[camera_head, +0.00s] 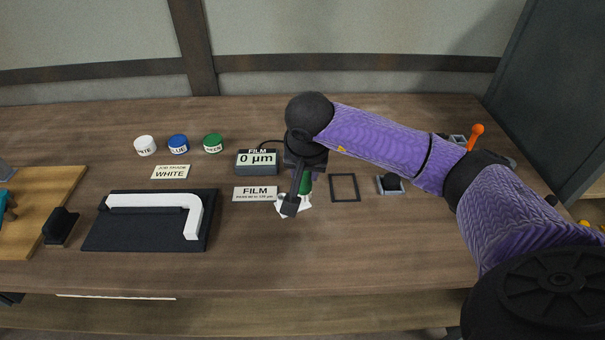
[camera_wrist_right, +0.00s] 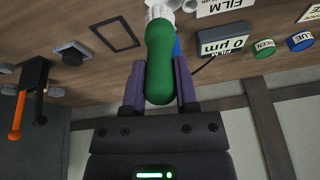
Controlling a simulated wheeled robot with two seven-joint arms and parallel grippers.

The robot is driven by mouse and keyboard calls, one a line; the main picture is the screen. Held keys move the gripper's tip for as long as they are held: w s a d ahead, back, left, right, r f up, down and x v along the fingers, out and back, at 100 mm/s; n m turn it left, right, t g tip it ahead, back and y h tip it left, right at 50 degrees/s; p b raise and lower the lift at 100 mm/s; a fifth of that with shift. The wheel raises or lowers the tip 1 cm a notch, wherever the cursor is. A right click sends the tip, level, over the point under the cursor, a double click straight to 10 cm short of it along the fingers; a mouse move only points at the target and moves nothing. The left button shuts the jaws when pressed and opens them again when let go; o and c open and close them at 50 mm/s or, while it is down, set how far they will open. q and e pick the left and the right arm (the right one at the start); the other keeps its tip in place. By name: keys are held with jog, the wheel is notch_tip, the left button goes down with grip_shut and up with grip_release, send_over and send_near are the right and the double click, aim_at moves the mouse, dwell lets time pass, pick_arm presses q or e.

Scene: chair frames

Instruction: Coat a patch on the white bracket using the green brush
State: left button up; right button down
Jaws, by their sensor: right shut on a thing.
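The white bracket (camera_head: 153,201), an L-shaped bar with a rounded corner, lies on a black mat (camera_head: 145,240) at the left. The green brush (camera_head: 306,184) is mostly hidden behind my right gripper (camera_head: 293,198) in the head view. In the right wrist view its thick green handle (camera_wrist_right: 158,68) stands between the two fingers of my right gripper (camera_wrist_right: 160,88), which is shut on it. A pale part shows at the handle's far end, and its tip is cut off. White pieces show around the fingertips in the head view; what they are is unclear. My left gripper is not in view.
White, blue (camera_head: 178,143) and green (camera_head: 213,143) paint jars stand behind a "job grade WHITE" card (camera_head: 171,172). A film gauge (camera_head: 256,162) reads 0 µm, with a FILM card (camera_head: 255,193) before it. A black frame (camera_head: 345,187) lies right of the gripper. The front middle table is clear.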

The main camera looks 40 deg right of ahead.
notch_tip(320, 180, up, 4)
jog(key=p, duration=0.2)
jog(key=shift+p, duration=0.35)
jog(key=shift+r, duration=0.2)
